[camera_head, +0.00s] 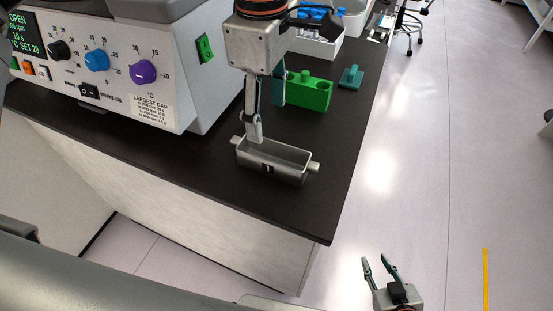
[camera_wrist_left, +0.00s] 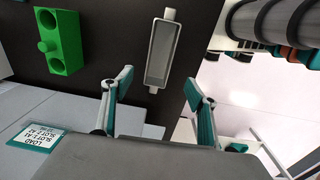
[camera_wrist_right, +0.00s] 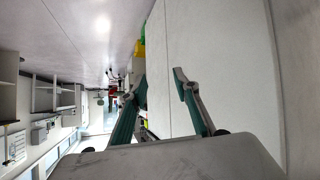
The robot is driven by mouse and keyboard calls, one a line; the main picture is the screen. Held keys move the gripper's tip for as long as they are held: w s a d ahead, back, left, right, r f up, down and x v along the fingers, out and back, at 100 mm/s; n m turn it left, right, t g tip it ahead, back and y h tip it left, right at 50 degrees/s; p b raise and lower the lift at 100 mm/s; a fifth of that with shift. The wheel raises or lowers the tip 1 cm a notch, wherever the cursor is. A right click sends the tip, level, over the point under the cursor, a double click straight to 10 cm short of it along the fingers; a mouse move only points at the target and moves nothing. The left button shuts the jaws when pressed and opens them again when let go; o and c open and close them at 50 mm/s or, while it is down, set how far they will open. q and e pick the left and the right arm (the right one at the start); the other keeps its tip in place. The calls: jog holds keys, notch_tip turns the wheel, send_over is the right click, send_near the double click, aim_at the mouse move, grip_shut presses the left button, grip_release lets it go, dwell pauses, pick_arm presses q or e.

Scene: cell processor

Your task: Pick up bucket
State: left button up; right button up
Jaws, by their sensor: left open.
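The bucket (camera_head: 284,172) is a small grey open-topped box with a round peg at each end and a dark mark on its front wall. It sits upright on the dark bench near its right edge. My left gripper (camera_head: 266,119) points down, open, over the bucket's back left part in the head view. In the left wrist view the bucket (camera_wrist_left: 163,52) lies ahead of the open fingers (camera_wrist_left: 160,79), in line with the gap between them. No contact shows. My right gripper (camera_head: 375,264) is open and empty, low over the floor beside the bench; its fingers (camera_wrist_right: 160,80) stand apart.
A large machine with knobs (camera_head: 120,55) stands at the left of the bench. A green block with holes (camera_head: 309,92) and a teal piece (camera_head: 351,77) lie behind the bucket. A white rack with blue caps (camera_head: 318,43) is further back. The bench front is clear.

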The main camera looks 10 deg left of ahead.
pick_arm(q)
jog(key=b, duration=0.2)
send_near(273, 155)
jog(key=s, duration=0.2)
jog(key=shift+s+a+f, duration=0.1)
jog(key=shift+s+f, duration=0.2)
jog(key=shift+f, duration=0.25)
jog(key=f, duration=0.5)
jog(key=shift+w+d+f, duration=0.15)
jog(key=shift+d+f, duration=0.2)
jog(key=shift+d, duration=0.05)
pick_arm(e)
jog(key=f, duration=0.1)
jog(key=s+f, duration=0.1)
jog(key=a+f, duration=0.1)
jog(key=shift+s+f, duration=0.15)
jog(key=shift+f, duration=0.15)
jog(key=shift+d, duration=0.1)
pick_arm(q)
jog(key=c, duration=1.4)
